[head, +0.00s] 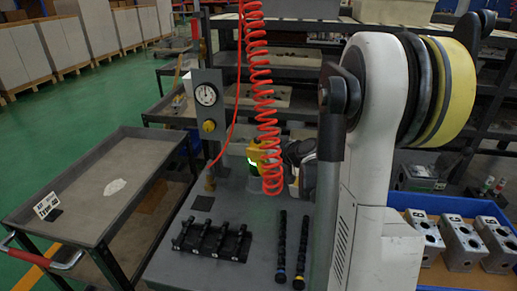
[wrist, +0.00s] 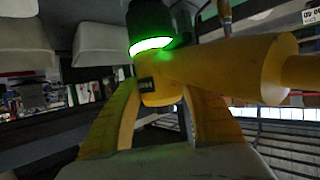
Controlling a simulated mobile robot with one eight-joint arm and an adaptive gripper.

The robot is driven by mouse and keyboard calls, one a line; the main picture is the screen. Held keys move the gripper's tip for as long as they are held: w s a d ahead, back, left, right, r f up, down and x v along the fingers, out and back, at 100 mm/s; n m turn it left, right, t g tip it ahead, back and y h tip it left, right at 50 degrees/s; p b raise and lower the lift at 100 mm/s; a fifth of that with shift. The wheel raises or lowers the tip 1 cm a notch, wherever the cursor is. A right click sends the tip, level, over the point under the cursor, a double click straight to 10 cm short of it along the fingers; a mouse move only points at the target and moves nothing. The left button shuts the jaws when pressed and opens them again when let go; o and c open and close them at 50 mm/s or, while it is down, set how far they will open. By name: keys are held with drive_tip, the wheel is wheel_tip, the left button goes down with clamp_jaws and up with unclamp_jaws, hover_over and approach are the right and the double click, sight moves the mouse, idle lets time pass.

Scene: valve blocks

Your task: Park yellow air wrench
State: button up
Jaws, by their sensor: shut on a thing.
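The yellow air wrench (head: 256,156) shows in the head view above the grey table, partly behind the red coiled hose (head: 266,90). A green light glows on it. My gripper (head: 287,160) is on its right side, mostly hidden by the hose and my arm. In the wrist view the yellow wrench (wrist: 215,72) lies across the picture, with a dark end and a bright green ring. My gripper (wrist: 162,108) has its two fingers closed around the wrench's yellow body. The wrench is held off the table.
A black rack (head: 211,242) and two dark rods (head: 281,245) lie in front. A grey trolley (head: 125,185) with a small sign (head: 46,205) stands left. A blue crate (head: 450,276) of metal valve blocks is right.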

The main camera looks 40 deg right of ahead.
drive_tip(key=shift+f+b, duration=0.35)
drive_tip(key=shift+f, duration=0.3)
drive_tip(key=o, duration=1.4)
drive_tip(key=v, duration=1.2)
